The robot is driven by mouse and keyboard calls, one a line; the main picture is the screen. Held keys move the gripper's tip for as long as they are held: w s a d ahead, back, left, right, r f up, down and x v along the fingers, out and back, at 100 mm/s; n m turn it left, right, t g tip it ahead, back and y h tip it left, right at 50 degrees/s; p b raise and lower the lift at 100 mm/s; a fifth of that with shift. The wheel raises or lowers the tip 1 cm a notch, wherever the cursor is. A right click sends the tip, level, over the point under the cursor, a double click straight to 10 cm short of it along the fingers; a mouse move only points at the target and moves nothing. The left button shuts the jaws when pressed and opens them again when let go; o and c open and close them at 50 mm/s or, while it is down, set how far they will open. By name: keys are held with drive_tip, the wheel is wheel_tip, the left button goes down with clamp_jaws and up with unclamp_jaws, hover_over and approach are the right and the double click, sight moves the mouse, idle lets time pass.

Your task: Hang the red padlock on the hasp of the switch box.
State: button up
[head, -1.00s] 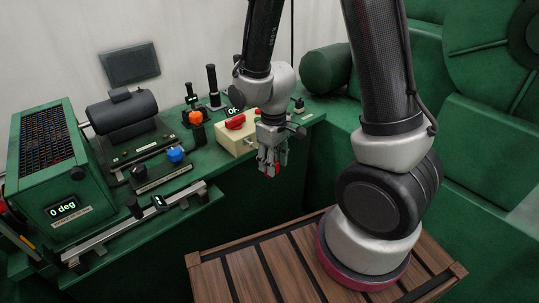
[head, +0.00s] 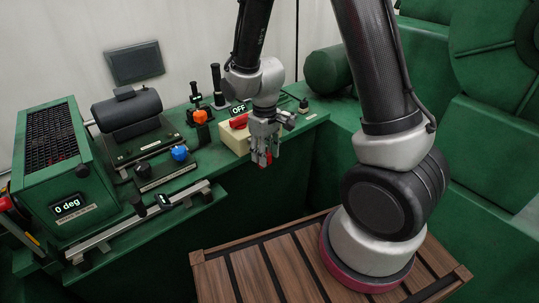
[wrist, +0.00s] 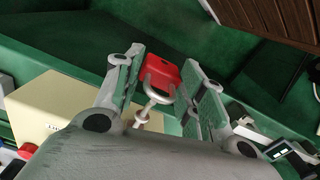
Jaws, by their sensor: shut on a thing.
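My gripper (head: 264,157) is shut on the red padlock (wrist: 160,71), whose body sits between the fingertips in the wrist view. The padlock's pale shackle (wrist: 157,98) points back toward the palm. My gripper is in front and to the right of the box. In the wrist view the box (wrist: 58,108) is at the left. A small pale part shows near the shackle; I cannot tell if it is the hasp or whether they touch.
An orange knob (head: 200,116), a blue knob (head: 179,153) and black levers stand left of the box. A green machine with a 0 deg display (head: 68,205) is at far left. A slatted wooden platform (head: 290,262) lies below.

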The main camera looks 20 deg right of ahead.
drive_tip(key=shift+w+a+f, duration=0.1)
drive_tip(key=shift+w+a, duration=0.1)
drive_tip(key=shift+w, duration=0.35)
drive_tip(key=shift+w+a+f, duration=0.1)
drive_tip(key=shift+w+a, duration=0.05)
drive_tip(key=shift+w, duration=0.4)
drive_tip(key=shift+w+a+f, duration=0.15)
drive_tip(key=shift+w+f, duration=0.15)
drive_tip(key=shift+w, duration=0.2)
drive_tip(key=o, duration=1.2)
